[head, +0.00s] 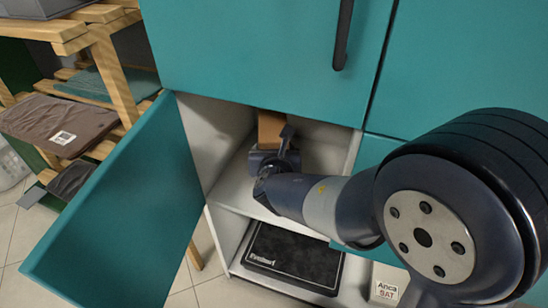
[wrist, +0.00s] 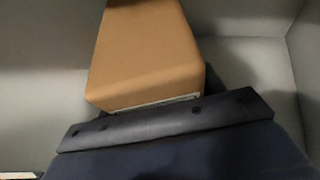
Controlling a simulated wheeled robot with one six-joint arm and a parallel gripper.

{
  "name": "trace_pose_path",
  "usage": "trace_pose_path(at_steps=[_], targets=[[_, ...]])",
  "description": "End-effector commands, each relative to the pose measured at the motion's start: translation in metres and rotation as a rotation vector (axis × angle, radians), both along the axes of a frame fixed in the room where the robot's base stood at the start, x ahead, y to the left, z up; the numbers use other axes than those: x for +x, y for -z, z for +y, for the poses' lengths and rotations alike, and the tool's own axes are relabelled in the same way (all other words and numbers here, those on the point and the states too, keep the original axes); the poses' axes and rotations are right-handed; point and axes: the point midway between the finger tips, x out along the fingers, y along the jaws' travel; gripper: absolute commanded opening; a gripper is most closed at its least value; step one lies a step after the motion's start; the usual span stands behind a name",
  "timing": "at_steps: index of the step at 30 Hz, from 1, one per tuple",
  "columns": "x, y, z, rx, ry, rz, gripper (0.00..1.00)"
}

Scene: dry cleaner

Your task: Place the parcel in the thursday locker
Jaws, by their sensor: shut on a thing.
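The parcel is a brown box (head: 271,128), seen at the back of an open locker compartment (head: 232,187) in the head view. My gripper (head: 275,158) reaches into this compartment and is shut on the parcel. In the wrist view the parcel (wrist: 150,55) extends away from the dark gripper body (wrist: 165,120), with pale compartment walls around it. The fingertips are mostly hidden. The teal door (head: 120,205) stands open to the left. No day name is readable on it, so I cannot tell whether this is the thursday locker. I cannot tell whether the parcel touches the shelf.
Closed teal doors (head: 265,55) are above the compartment, one with a black handle (head: 343,35). A black flat item (head: 292,255) lies in the space below. A wooden rack (head: 112,75) with folded brown cloth (head: 58,122) stands left. A labelled white box (head: 388,285) is at the bottom.

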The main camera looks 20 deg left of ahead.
Motion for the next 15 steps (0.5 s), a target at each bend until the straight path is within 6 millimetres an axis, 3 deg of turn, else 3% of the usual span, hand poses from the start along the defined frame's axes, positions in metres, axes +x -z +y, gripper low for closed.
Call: trace_pose_path(at_steps=[1, 15], targets=[[0.0003, 0.0125, 0.0001, -0.001, 0.0, -0.001, 0.29], [0.0041, 0.0158, -0.0001, 0.002, 0.0, -0.003, 0.29]])
